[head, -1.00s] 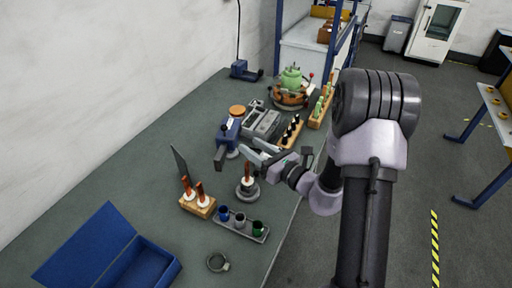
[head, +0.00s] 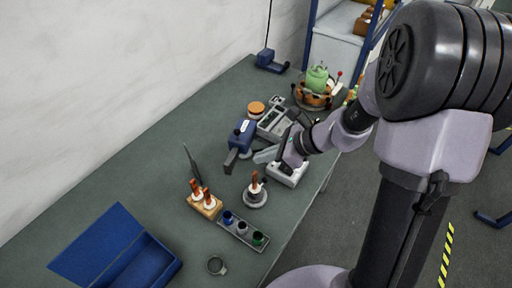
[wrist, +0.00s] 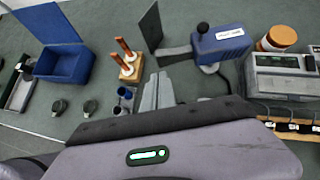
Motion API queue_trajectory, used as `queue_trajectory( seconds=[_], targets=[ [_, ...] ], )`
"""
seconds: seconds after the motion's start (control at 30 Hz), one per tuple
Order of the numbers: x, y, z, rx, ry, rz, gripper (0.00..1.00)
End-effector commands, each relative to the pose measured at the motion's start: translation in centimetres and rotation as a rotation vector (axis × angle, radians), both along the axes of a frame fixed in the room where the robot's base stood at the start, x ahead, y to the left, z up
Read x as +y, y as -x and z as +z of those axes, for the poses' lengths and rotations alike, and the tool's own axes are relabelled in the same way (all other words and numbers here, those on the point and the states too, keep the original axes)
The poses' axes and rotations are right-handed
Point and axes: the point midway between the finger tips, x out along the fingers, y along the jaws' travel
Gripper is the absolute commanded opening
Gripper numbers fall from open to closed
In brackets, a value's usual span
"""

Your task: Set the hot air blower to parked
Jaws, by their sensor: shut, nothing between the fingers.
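The hot air blower (head: 243,135) is a blue body with a grey nozzle pointing toward the front of the bench. In the wrist view the blower (wrist: 222,42) shows a white label, a dark knob on top and its nozzle pointing left at an upright dark panel (wrist: 150,26). My gripper (head: 264,155) is to the right of the blower in the head view, apart from it. In the wrist view my gripper's fingers (wrist: 157,92) are together and empty, below the nozzle. Part of the blower's base is hidden.
A grey control unit (wrist: 287,75) and an orange-lidded jar (wrist: 279,38) stand beside the blower. Copper rods in a wooden block (head: 206,207), a cup tray (head: 246,238), a rod on a round stand (head: 255,197) and an open blue box (head: 150,265) lie nearer.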

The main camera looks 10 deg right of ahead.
Motion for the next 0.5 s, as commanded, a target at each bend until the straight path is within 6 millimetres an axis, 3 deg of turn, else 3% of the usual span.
queue_trajectory(
  seconds=[0.2, 0.5],
  targets=[
    [3.0, -1.4, -3.6, 0.004, -0.006, 0.002, 0.00],
    [5.8, -3.0, -6.3, 0.002, -0.007, 0.000, 0.00]
  ],
)
